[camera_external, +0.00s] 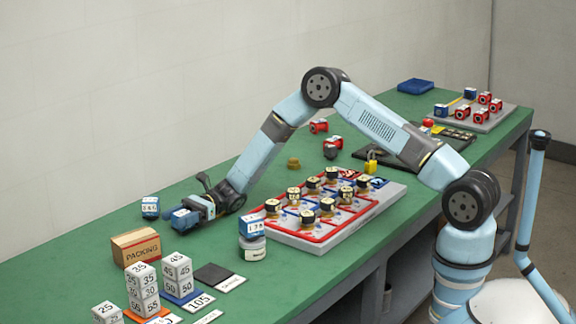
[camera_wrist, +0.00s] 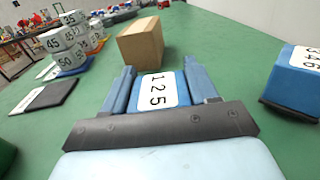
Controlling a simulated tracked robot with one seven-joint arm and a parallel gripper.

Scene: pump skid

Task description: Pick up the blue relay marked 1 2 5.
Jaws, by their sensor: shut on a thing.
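The blue relay marked 1 2 5 (camera_wrist: 156,91) sits between the two blue fingers of my gripper (camera_wrist: 160,80) in the wrist view, its white label facing the camera. My gripper (camera_external: 188,214) is shut on it. In the external view the gripper is low over the green table, left of the red-edged board. I cannot tell whether the relay touches the table. A second blue relay (camera_external: 150,207) lies just left of the gripper; it also shows at the right of the wrist view (camera_wrist: 294,82), its label partly cut off.
A cardboard packing box (camera_external: 136,247) stands in front of the gripper. Stacked white number blocks (camera_external: 143,289) are nearer the front. Another blue-and-white block (camera_external: 251,224) sits on a round can (camera_external: 252,248), right of the gripper. The green table (camera_external: 105,228) is clear behind the box.

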